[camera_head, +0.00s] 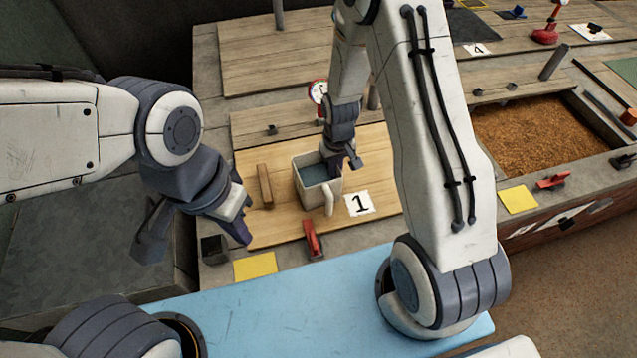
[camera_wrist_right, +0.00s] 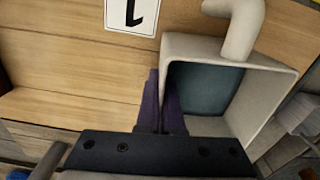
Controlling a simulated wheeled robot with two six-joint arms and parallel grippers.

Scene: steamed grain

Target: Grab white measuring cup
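The white measuring cup (camera_head: 304,189) stands upright on the wooden board. It is a square, pale vessel with a dark bluish inside and a handle toward the front. It also shows in the right wrist view (camera_wrist_right: 272,122), its handle at the top. My right gripper (camera_head: 344,162) reaches down to the cup's back right rim. In the right wrist view its dark fingers (camera_wrist_right: 163,105) lie close together, one on each side of a cup wall, which they partly hide. My left gripper (camera_head: 197,235) is open and empty, left of the board and apart from the cup.
A card marked 1 (camera_head: 360,204) lies right of the cup and a wooden stick (camera_head: 265,185) left of it. A red clamp (camera_head: 313,238) sits at the board's front edge. A grain-filled bin (camera_head: 540,130) is at right. The blue surface (camera_head: 290,312) in front is clear.

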